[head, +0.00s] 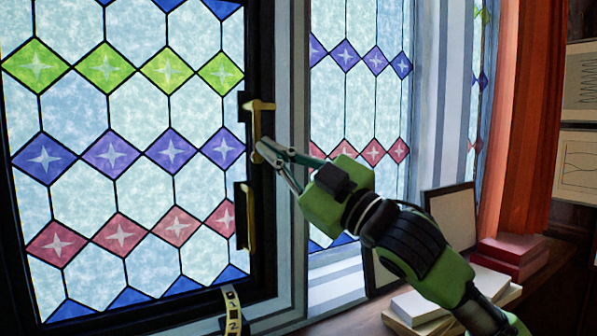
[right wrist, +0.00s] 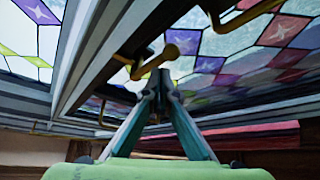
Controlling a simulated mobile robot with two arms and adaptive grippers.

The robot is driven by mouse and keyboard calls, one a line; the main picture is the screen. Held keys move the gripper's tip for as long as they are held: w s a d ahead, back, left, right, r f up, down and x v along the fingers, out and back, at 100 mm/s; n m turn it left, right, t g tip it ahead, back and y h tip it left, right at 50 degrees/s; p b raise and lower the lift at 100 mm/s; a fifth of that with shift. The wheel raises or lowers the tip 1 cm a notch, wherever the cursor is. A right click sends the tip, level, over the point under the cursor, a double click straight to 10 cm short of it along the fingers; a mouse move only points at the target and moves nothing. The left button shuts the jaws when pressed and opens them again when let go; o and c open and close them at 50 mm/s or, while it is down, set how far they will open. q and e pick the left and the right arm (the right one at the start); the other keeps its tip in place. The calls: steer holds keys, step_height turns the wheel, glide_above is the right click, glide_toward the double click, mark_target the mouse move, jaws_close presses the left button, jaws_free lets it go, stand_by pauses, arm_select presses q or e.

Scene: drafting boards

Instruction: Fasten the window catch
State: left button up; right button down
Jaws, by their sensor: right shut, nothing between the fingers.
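The brass window catch (head: 257,118) is on the dark frame at the right edge of the big stained-glass window (head: 140,110). Its arm hangs down from a short crossbar. My right gripper (head: 264,149) is shut and empty, its fingertips at the lower end of the catch. In the right wrist view, the fingertips (right wrist: 160,76) are just below a brass bar with a round knob (right wrist: 171,51); I cannot tell whether they touch. A second brass fitting (head: 247,218) sits lower on the same frame. My left gripper is not in view.
Right of the frame is another stained-glass pane (head: 360,100). An orange curtain (head: 520,110) hangs farther right. Books (head: 420,305), red boxes (head: 512,250) and a picture frame (head: 452,212) stand on the sill near my right arm. A numbered strip (head: 232,305) hangs below the window.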

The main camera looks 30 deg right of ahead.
steer(key=a+v, duration=0.1)
steer(key=v, duration=0.8)
steer(key=shift+s, duration=0.2)
steer(key=shift+r, duration=0.1)
stand_by(0.5)
